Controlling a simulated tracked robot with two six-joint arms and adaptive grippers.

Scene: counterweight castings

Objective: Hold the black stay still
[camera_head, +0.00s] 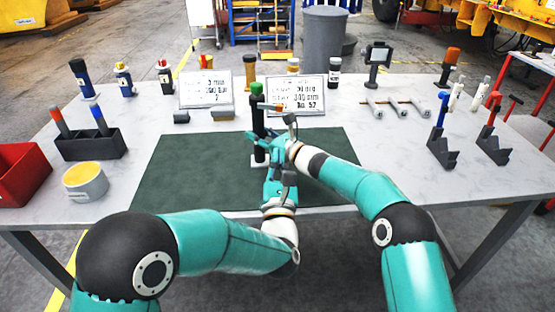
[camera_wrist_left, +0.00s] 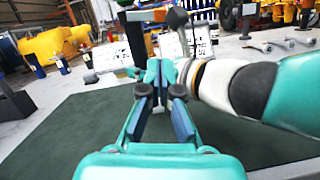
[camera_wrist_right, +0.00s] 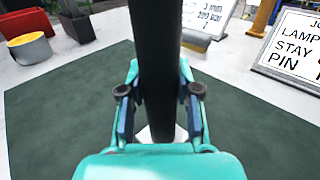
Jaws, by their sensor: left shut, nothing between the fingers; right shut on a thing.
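The black stay (camera_head: 259,148) stands upright near the back middle of the dark green mat, on a pale foot, with a green upper part and an orange-ended crosspiece (camera_head: 268,106) near its top. My right gripper (camera_head: 276,143) is shut around the stay; the right wrist view shows the dark post (camera_wrist_right: 160,60) between its fingers (camera_wrist_right: 160,112). My left gripper (camera_head: 271,172) is shut and empty, low in front of the stay. In the left wrist view its fingers (camera_wrist_left: 160,88) are together, beside my right gripper, with the dark post (camera_wrist_left: 136,42) beyond. Contact there is unclear.
Two sign boards (camera_head: 206,88) (camera_head: 297,93) stand behind the mat (camera_head: 190,165). Grey rods (camera_head: 395,107) and dark stands (camera_head: 442,150) are at right. The mat's left side is clear.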

